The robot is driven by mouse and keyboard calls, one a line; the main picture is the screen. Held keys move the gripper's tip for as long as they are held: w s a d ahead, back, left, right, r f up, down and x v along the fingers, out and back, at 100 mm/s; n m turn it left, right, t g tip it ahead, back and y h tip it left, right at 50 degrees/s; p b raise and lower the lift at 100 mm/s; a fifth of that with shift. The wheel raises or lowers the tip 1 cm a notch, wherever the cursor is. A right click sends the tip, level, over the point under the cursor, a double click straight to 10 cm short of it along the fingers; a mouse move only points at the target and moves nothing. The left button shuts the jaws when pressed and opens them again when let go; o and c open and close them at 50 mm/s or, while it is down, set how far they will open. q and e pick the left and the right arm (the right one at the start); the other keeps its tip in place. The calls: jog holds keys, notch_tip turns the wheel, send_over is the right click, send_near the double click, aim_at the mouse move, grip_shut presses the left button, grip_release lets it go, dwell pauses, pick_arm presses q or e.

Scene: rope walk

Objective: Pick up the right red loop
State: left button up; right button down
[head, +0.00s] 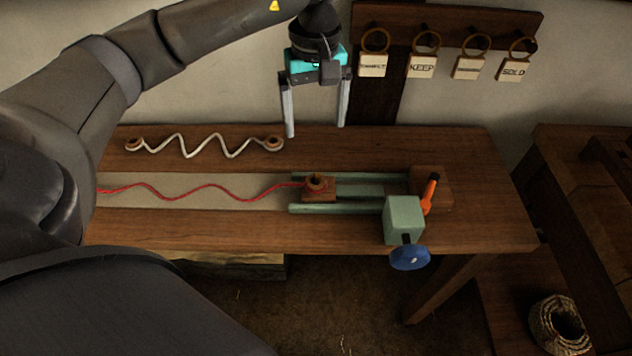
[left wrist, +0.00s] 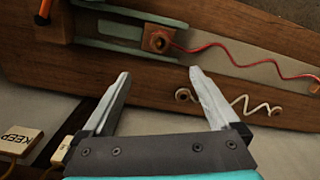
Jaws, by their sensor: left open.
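The red rope (head: 215,186) lies in waves along the pale strip of the bench. Its right end reaches a wooden block (head: 327,195) with a dark-topped peg (head: 316,180). The loop there is small, and I cannot tell whether it goes around the peg. In the left wrist view the red rope (left wrist: 235,62) runs right from the block (left wrist: 158,40). My left gripper (head: 316,130) is open and empty, fingers pointing down, above the back of the bench and behind the block. Its fingers (left wrist: 160,74) also show apart in the left wrist view. My right gripper is out of view.
A white rope (head: 205,147) with a wooden ring at each end lies at the back. Green rails (head: 350,208), a green box (head: 402,218), an orange handle (head: 430,190) and a blue wheel (head: 409,257) stand right of the rope. Tags (head: 422,66) hang on the wall.

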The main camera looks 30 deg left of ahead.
pick_arm(q)
jog(key=b, duration=0.1)
send_over(315, 175)
jog(key=f, duration=0.9)
jog(key=shift+s+d+f, duration=0.15)
jog(key=shift+d, duration=0.05)
jog(key=f, duration=0.3)
jog(key=f+b, duration=0.1)
jog(key=f, duration=0.1)
jog(key=shift+s+d, duration=0.1)
jog(key=shift+s, duration=0.15)
jog(key=shift+f, duration=0.1)
jog(key=c, duration=1.1)
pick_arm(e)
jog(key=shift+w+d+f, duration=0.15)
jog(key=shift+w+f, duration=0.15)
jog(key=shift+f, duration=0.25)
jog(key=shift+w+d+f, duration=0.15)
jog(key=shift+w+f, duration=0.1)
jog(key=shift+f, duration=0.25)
